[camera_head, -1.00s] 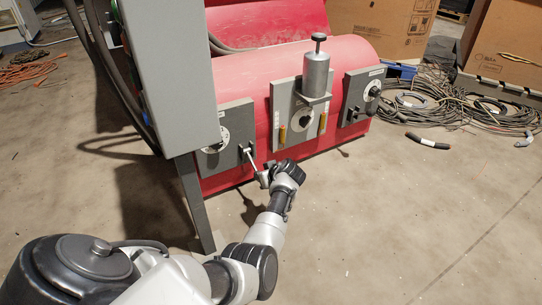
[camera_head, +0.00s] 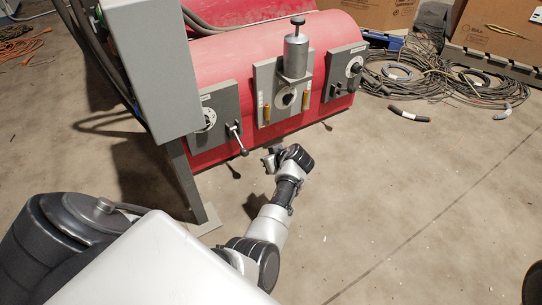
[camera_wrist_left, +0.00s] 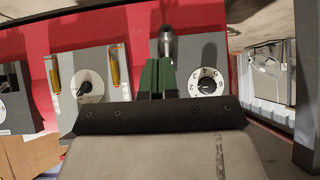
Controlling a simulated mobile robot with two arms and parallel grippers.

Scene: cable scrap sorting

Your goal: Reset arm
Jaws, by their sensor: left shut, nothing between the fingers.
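My left gripper (camera_head: 268,160) is at the end of my arm, in front of the red machine (camera_head: 225,65) and low over the floor. In the left wrist view its green fingers (camera_wrist_left: 157,78) are together with nothing between them. A metal lever (camera_head: 238,140) sticks out of the left grey panel, beside a white dial (camera_head: 208,119). The gripper is apart from the lever, to its right and slightly lower in the head view. In the left wrist view the lever (camera_wrist_left: 167,40) shows just beyond the fingertips, next to the numbered dial (camera_wrist_left: 207,83). My right gripper is not visible.
The middle panel (camera_head: 266,85) holds a metal cylinder (camera_head: 297,55) and yellow cylinders. A grey cabinet (camera_head: 150,70) on a leg stands close left of my arm. Cable coils (camera_head: 405,95) and cardboard boxes (camera_head: 500,28) lie at the back right. The right floor is mostly clear.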

